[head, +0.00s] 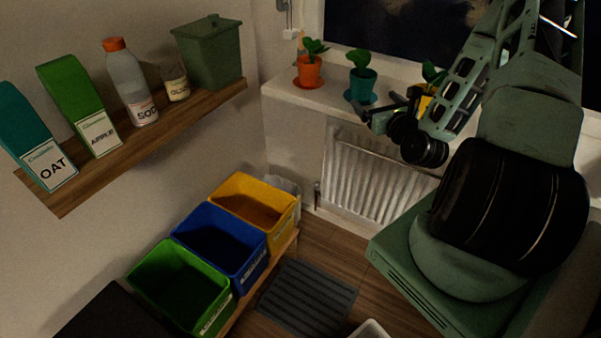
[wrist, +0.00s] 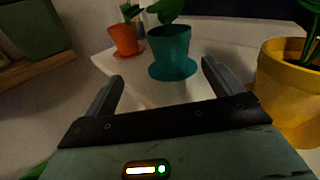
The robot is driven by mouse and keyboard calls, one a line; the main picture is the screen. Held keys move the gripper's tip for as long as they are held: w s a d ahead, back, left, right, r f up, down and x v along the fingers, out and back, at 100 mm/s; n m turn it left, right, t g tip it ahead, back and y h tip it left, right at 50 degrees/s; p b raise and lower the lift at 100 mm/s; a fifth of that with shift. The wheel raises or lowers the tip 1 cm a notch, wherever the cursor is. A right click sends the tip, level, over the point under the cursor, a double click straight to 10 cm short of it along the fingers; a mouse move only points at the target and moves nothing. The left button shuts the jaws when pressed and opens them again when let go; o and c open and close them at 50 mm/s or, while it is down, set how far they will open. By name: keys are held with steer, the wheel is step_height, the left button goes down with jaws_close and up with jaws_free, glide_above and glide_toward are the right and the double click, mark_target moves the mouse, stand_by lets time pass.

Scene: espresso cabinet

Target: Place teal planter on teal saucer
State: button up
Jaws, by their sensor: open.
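The teal planter (head: 361,82) holds a green plant and stands upright on the windowsill, on or over the teal saucer (head: 372,97). In the wrist view the teal planter (wrist: 170,50) is ahead, between the lines of my fingers, and the teal saucer (wrist: 174,71) shows around its base. The planter looks seated on the saucer; the exact fit underneath is hidden. My gripper (wrist: 160,80) is open and empty, with its fingertips short of the planter and apart from it. In the head view my gripper (head: 388,105) is just right of the planter.
An orange planter (head: 309,71) stands left on the sill. A yellow planter (wrist: 290,85) is close on the right of my gripper. A radiator (head: 375,160) is below the windowsill (head: 285,88). A shelf (head: 130,150) with cartons and bottles is at left, above several coloured bins.

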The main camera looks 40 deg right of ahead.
steer(key=w+a+n+g+y, duration=0.3)
steer(key=w+a+n+y, duration=0.35)
steer(key=a+n, duration=0.6)
steer(key=a+n+g+y, duration=0.2)
steer(key=a+n+g, duration=0.3)
steer(key=a+n, duration=0.8)
steer(key=s+a+r+n+g, duration=0.3)
steer(key=s+a+n, duration=0.3)
steer(key=s+n, duration=0.1)
steer(key=s+a+r+n+g+h, duration=0.1)
steer(key=s+a+r+n+g, duration=0.1)
steer(key=s+a+n, duration=0.4)
steer(key=s+a+r+n+g+h, duration=0.1)
steer(key=s+a+r+n+g, duration=0.2)
steer(key=s, duration=1)
steer(key=a+n, duration=0.3)
steer(key=n, duration=0.2)
steer(key=shift+s+r+g, duration=0.2)
steer(key=shift+r+g, duration=0.1)
steer(key=shift+n, duration=0.25)
